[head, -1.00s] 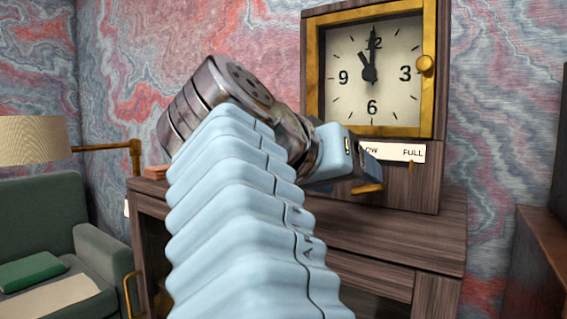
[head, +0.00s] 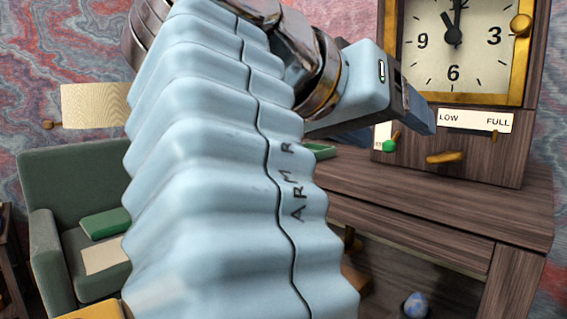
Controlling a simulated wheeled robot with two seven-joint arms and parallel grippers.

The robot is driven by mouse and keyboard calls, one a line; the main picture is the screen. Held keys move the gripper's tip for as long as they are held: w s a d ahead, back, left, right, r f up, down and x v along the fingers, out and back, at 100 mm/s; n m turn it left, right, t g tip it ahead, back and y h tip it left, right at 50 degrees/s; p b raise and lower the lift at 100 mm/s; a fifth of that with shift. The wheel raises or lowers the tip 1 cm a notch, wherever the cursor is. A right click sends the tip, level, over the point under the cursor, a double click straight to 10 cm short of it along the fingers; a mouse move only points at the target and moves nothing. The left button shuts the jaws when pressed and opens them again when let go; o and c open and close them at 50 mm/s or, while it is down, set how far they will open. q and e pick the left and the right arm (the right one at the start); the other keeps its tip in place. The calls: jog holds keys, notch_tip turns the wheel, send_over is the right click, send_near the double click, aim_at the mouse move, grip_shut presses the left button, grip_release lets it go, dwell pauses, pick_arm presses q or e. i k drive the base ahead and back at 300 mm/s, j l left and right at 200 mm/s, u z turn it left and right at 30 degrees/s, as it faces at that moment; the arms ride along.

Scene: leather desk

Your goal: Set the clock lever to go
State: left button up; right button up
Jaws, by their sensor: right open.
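The clock (head: 453,45) stands upright at the right, in a dark wood case with a brass-framed face. Low on the left of its case, a green knob (head: 389,146), probably the lever's end, sits beside a small white plate (head: 383,134); the plate's wording is partly hidden and unreadable. A brass handle (head: 446,157) sticks out right of it. My right gripper (head: 422,112) is open and empty, in front of the case's lower left, above the green knob in the picture. It appears apart from the knob. My left gripper is out of view.
A LOW–FULL plate (head: 475,120) with a small brass pointer (head: 495,136) sits under the face. The wooden desk (head: 440,205) has bare top in front of the clock. A green tray (head: 320,151) shows partly behind my arm. A green armchair (head: 75,180) stands left.

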aim_at(389, 146)
jog(key=k+j, duration=0.15)
jog(key=j, duration=0.2)
jog(key=k+j, duration=0.15)
jog(key=j, duration=0.25)
jog(key=k+j, duration=0.15)
jog(key=j, duration=0.2)
jog(key=k+j, duration=0.2)
jog(key=j, duration=0.15)
jog(key=k+j, duration=0.15)
jog(key=j, duration=0.2)
